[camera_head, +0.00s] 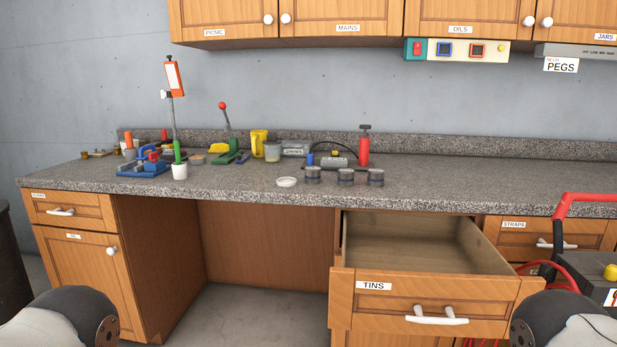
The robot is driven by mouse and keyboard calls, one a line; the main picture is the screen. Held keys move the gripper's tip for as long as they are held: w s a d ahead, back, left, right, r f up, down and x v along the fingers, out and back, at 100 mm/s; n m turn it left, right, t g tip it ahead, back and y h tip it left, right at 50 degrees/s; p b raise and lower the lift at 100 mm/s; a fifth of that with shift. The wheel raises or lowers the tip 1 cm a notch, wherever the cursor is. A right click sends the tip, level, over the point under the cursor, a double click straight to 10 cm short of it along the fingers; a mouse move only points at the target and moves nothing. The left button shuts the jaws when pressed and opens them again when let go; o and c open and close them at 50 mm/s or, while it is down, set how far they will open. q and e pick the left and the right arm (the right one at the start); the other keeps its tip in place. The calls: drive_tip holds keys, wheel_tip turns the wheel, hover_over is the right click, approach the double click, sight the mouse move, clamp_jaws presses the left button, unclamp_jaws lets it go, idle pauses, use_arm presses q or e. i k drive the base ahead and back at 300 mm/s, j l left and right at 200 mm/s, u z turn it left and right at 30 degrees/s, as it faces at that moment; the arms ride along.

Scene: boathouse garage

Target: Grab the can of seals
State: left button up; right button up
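Only links of my two arms show at the bottom corners. Neither gripper is in view.
A white round lid or dish (287,182) lies left of the tins. A red pump (365,148) stands behind them. Tools, a yellow jug (259,143) and a blue vise (145,165) crowd the counter's left. The counter's right is clear. A red-handled machine (590,240) stands right.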

sight(312, 174)
drive_tip(key=i+j+z, duration=0.15)
drive_tip(key=j+z, duration=0.25)
drive_tip(key=j, duration=0.2)
drive_tip(key=i+j+z, duration=0.1)
drive_tip(key=j+z, duration=0.35)
drive_tip(key=j, duration=0.15)
drive_tip(key=j+z, duration=0.4)
drive_tip(key=j, duration=0.25)
drive_tip(key=k+j+z, duration=0.15)
drive_tip(key=j+z, duration=0.25)
drive_tip(key=j, duration=0.2)
